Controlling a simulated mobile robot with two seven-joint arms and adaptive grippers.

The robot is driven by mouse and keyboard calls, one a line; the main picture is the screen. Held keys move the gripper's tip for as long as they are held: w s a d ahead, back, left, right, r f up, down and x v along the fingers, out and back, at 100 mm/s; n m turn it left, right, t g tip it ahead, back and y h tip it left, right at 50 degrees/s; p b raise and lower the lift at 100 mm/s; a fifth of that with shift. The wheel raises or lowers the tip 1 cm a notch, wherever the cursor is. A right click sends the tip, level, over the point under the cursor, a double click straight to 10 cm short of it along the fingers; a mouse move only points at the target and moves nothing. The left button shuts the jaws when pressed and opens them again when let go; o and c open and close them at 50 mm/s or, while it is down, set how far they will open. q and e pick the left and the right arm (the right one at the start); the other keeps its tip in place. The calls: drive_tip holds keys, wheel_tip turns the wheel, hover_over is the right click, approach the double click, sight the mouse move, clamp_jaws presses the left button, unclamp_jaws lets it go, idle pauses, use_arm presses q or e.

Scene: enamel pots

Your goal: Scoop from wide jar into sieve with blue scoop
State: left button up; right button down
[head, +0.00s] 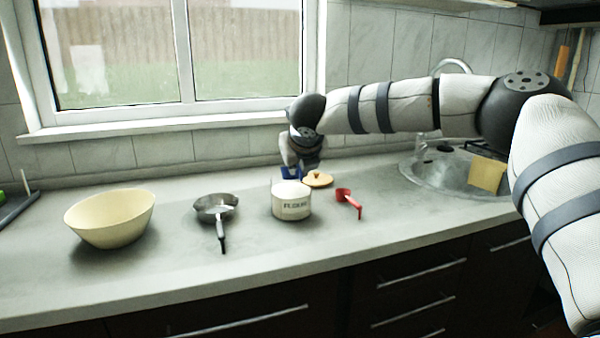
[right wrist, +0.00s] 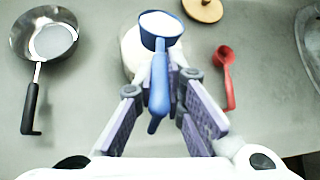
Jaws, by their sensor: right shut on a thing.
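My right gripper (head: 295,172) is shut on the handle of the blue scoop (head: 287,173), just above and behind the wide white jar (head: 291,207) in the head view. In the right wrist view the blue handle (right wrist: 159,85) lies between the fingertips (right wrist: 163,82), and white material fills the scoop's bowl (right wrist: 161,26). The bowl looks about level and covers part of the jar (right wrist: 130,50). The steel sieve (head: 216,207) with a black handle rests on the counter left of the jar. It also shows in the right wrist view (right wrist: 45,42). My left gripper is not in view.
A red scoop (head: 347,198) lies right of the jar, and a wooden lid (head: 318,180) lies behind it. A cream bowl (head: 110,220) stands at the left. The sink (head: 450,175) is at the right. The counter (head: 300,245) in front is clear.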

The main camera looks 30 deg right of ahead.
drive_tip(key=shift+s+r, duration=0.25)
drive_tip(key=shift+r, duration=0.55)
drive_tip(key=shift+a+t, duration=0.1)
drive_tip(key=shift+t, duration=0.3)
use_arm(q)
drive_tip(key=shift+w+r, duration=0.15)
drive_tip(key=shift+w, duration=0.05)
use_arm(e)
drive_tip(key=shift+s+a+r+t+h, duration=0.15)
drive_tip(key=shift+r+t+h, duration=0.1)
drive_tip(key=shift+r+t, duration=0.35)
drive_tip(key=shift+s+d+r+t+h, duration=0.1)
drive_tip(key=shift+r+t+h, duration=0.25)
drive_tip(key=shift+r, duration=0.3)
